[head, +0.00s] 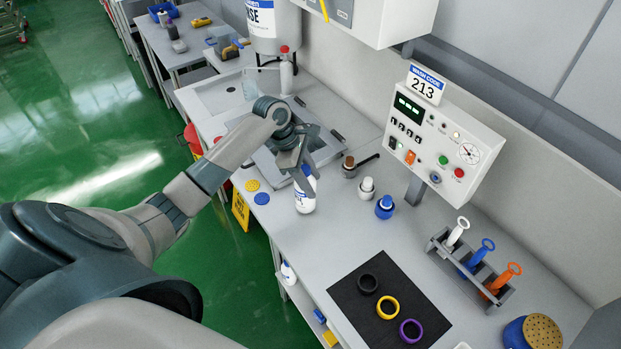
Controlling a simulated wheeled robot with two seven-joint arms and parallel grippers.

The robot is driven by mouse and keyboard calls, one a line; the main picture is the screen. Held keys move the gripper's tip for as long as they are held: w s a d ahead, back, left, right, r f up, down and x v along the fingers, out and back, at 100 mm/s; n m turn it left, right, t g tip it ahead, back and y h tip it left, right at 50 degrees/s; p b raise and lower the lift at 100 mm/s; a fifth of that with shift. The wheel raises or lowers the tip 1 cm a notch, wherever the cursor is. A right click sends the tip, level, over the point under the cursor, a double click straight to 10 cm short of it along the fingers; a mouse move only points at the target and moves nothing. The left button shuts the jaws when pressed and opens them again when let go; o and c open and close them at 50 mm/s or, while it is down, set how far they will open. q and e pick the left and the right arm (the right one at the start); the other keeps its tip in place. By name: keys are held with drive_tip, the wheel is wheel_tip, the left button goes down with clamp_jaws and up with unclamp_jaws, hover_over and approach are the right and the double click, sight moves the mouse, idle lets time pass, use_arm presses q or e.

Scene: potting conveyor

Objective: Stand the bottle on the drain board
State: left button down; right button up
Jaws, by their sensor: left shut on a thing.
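A white bottle (305,198) with a blue-marked label is near the middle of the head view, at the front edge of the counter. My left gripper (304,168) is shut on its upper part, hiding the top. The bottle looks nearly upright; I cannot tell whether its base touches the counter. A flat grey panel (212,97) at the far end of the counter may be the drain board. The sink area between is partly hidden by my left arm. My right gripper is not in view.
A red-capped bottle (286,76) stands beyond the sink area. Small bottles, including a blue one (384,207), stand right of my gripper. A control box (440,140), a brush rack (475,268) and a black mat (377,308) with three rings are nearer.

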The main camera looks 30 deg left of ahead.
use_arm(q)
drive_tip(key=shift+f, duration=0.3)
drive_tip(key=c, duration=0.9)
unclamp_jaws()
drive_tip(key=shift+f, duration=0.15)
drive_tip(key=shift+a+r+b, duration=0.2)
drive_tip(key=shift+r+b, duration=0.25)
drive_tip(key=shift+r, duration=0.25)
drive_tip(key=b+v, duration=0.3)
drive_tip(key=v, duration=0.6)
drive_tip(key=shift+r, duration=0.2)
drive_tip(key=shift+s+a+r, duration=0.15)
drive_tip(key=shift+a+r, duration=0.15)
drive_tip(key=shift+r, duration=0.35)
